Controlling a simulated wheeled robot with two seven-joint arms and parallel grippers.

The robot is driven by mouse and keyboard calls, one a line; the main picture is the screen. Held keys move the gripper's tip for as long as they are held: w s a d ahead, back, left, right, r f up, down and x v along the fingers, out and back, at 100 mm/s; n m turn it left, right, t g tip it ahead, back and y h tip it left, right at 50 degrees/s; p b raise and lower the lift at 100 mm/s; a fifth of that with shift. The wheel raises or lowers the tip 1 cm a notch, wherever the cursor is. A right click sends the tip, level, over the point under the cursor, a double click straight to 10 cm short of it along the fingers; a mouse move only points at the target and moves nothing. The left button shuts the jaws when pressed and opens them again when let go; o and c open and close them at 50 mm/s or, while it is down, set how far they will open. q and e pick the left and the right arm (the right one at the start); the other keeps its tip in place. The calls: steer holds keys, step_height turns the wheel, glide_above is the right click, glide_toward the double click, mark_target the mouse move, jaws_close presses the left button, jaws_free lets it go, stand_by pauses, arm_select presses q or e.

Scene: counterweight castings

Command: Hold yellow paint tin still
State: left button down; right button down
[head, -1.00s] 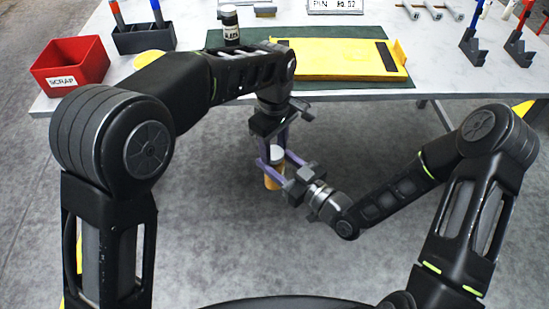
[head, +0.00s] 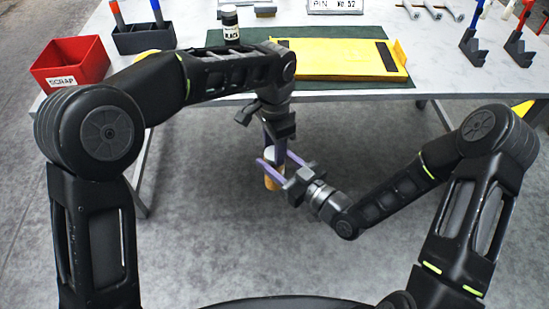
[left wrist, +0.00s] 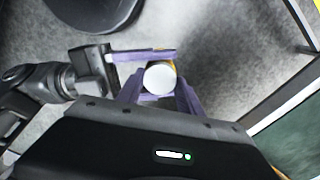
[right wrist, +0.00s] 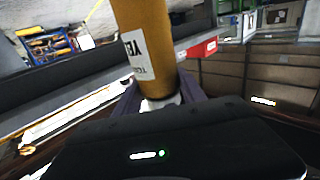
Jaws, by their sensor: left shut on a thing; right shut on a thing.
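The yellow paint tin (head: 272,183) is a slim yellow-orange cylinder with a white lid, held in the air in front of the table. My left gripper (head: 271,148) reaches down from above and is shut on its lid end; the white lid (left wrist: 160,77) lies between the purple fingers in the left wrist view. My right gripper (head: 276,166) comes from the right and is shut around the body. In the right wrist view the tin (right wrist: 146,45) stands between the fingers, with a white label partly reading "YE". In the head view, the fingers hide part of the tin.
The table (head: 440,75) is behind the grippers. It carries a red scrap bin (head: 70,66), a dark holder (head: 145,38), a small labelled jar (head: 230,24), a yellow tray (head: 330,60) on a green mat, and tool stands (head: 474,48). Open floor surrounds the tin below.

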arm_select(q)
steer(key=c, duration=0.7)
jaws_free()
step_height(320, 180, up, 8)
steer(key=shift+f, duration=0.25)
